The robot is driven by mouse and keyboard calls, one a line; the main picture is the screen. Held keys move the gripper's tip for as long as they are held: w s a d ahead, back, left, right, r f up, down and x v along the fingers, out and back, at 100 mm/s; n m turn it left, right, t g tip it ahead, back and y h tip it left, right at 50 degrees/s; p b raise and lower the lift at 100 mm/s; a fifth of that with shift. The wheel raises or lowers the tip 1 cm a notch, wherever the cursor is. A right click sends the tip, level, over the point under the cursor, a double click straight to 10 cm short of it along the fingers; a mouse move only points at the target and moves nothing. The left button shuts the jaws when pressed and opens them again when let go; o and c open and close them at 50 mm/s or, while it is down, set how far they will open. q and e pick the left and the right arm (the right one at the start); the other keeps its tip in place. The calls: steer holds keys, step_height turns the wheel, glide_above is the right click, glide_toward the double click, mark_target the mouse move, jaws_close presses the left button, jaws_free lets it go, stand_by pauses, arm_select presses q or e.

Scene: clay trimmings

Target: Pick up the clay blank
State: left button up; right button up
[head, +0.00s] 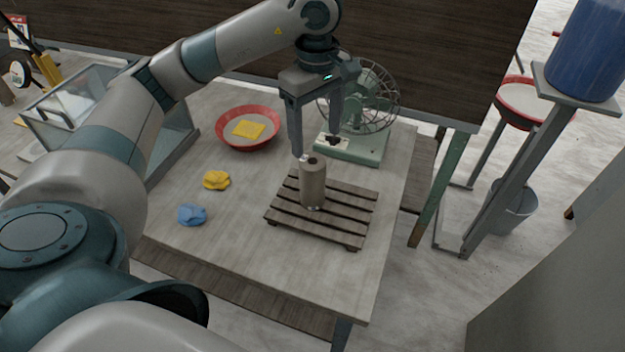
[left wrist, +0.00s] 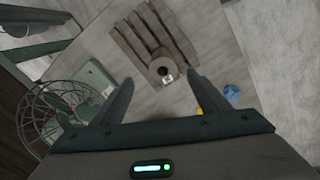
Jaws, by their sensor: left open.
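The clay blank (head: 313,184) is a grey-brown upright cylinder with a dark hole in its top. It stands on a slatted wooden rack (head: 343,221) on the table. My left gripper (head: 316,150) points down above and slightly behind the blank, open and empty. In the left wrist view the blank (left wrist: 162,69) shows beyond and between the fingertips of my left gripper (left wrist: 158,84), apart from them. The rack (left wrist: 128,45) lies under it. My right gripper is not in view.
A green fan (head: 362,103) stands close behind the gripper. A red bowl (head: 248,143) with a yellow cloth, a yellow lump (head: 216,180) and a blue lump (head: 192,214) are on the left of the table. A glass tank (head: 165,135) stands at the far left. The table's front right is clear.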

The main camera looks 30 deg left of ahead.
mark_target(313, 161)
arm_select(q)
step_height(313, 161, down, 7)
steer(key=shift+r+p, duration=0.15)
steer(key=shift+p, duration=0.95)
steer(key=shift+f, duration=0.4)
steer(key=shift+s+a+f+p, duration=0.15)
steer(key=shift+a+f+p, duration=0.1)
steer(key=shift+f+p, duration=0.5)
step_height(313, 161, down, 3)
steer(key=shift+a+r+p, duration=0.1)
steer(key=shift+r+p, duration=0.05)
steer(key=shift+p, duration=0.65)
steer(key=shift+f, duration=0.5)
